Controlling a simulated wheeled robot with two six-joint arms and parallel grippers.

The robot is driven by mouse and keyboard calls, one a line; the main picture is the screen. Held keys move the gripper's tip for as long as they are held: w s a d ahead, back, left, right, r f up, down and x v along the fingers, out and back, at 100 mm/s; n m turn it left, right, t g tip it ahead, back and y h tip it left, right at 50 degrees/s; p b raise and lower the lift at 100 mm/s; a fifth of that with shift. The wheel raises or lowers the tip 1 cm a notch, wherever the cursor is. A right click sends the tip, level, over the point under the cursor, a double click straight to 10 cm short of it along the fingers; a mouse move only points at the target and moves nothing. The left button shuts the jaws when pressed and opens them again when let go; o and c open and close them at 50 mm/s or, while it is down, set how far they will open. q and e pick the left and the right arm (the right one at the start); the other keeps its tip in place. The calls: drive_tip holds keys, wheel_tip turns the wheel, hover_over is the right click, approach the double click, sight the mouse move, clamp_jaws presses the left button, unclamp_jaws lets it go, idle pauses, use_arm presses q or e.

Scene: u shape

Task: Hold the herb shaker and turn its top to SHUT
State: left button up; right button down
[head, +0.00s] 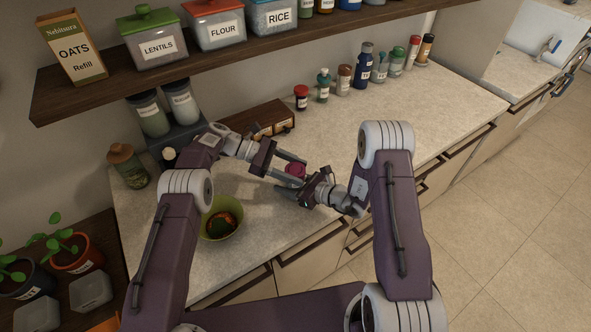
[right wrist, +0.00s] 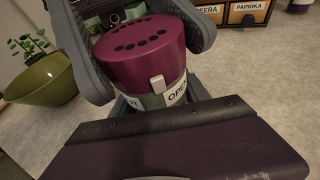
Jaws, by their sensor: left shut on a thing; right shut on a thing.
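The herb shaker (head: 296,170) stands small between my two grippers in the head view. In the right wrist view its magenta top (right wrist: 140,52), with several dark holes, fills the upper middle. A pale pointer tab (right wrist: 157,83) on the top's rim sits at the left edge of the OPEN label (right wrist: 178,93). Only the end of the other label, a letter T, shows to the left. My left gripper (head: 299,172) comes from the left and is shut on the shaker. My right gripper (head: 303,183) comes from the right and is also shut on it. The shaker's lower body is mostly hidden.
A green bowl (head: 236,226) stands on the counter near my left arm. A wooden spice drawer box (head: 262,118) is behind the grippers. Several bottles and jars (head: 344,80) line the back. A shelf (head: 105,90) with containers overhangs. The counter's right part (head: 440,105) is clear.

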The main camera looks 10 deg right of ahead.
sight(295, 169)
use_arm(q)
drive_tip(key=o, duration=1.4)
drive_tip(key=shift+r, duration=0.1)
wheel_tip(295, 169, up, 10)
drive_tip(key=shift+f, duration=0.1)
